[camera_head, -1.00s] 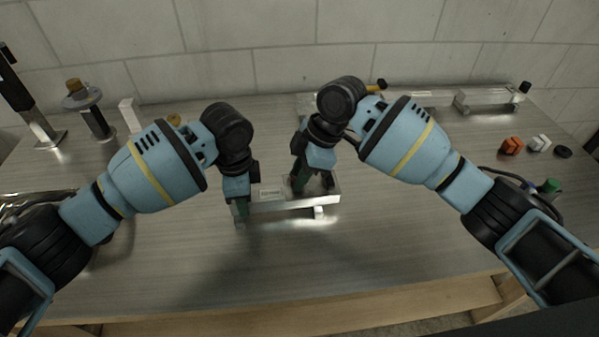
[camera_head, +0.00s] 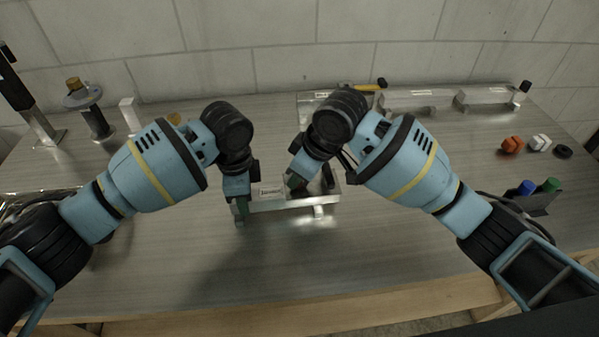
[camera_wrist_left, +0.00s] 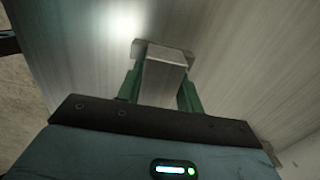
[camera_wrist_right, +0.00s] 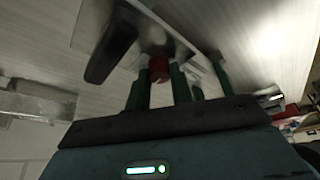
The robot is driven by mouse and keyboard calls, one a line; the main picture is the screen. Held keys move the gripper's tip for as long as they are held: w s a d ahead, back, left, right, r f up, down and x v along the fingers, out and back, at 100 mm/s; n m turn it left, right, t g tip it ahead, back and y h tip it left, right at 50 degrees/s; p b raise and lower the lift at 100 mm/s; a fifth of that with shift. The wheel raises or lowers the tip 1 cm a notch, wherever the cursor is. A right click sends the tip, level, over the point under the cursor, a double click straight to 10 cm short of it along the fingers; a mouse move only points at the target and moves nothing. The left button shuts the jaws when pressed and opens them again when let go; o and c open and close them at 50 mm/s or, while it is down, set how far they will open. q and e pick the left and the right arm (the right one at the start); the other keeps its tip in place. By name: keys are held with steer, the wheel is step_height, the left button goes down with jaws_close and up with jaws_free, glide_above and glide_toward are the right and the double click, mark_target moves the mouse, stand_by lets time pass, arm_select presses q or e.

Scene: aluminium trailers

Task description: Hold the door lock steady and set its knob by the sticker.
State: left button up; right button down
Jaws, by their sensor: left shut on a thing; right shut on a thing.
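The door lock (camera_head: 270,206) is a bright metal bar lying on the table in front of me. A white sticker (camera_head: 268,191) with unreadable marks is on it, between my grippers. My left gripper (camera_head: 239,212) is shut on the lock's left end; the left wrist view shows its green fingers on both sides of the metal end (camera_wrist_left: 163,80). My right gripper (camera_wrist_right: 158,84) is shut on the red knob (camera_wrist_right: 158,67), with its wrist tilted. A dark lever handle (camera_wrist_right: 111,45) is beside the knob. The knob is hidden in the head view, and its setting cannot be read.
Metal bars (camera_head: 415,100) and a yellow-handled tool (camera_head: 368,87) lie at the back. Orange (camera_head: 512,145) and white (camera_head: 539,142) pieces are at right, above a holder with blue (camera_head: 527,187) and green (camera_head: 551,185) caps. The table front is clear.

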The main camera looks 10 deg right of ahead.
steer(key=shift+m, duration=0.6)
steer(key=shift+t, duration=0.3)
steer(key=c, duration=1.2)
jaws_free()
steer(key=shift+r, duration=0.1)
steer(key=v, duration=1.2)
steer(key=shift+a, duration=0.15)
arm_select(q)
steer(key=o, duration=1.3)
steer(key=shift+r, duration=0.1)
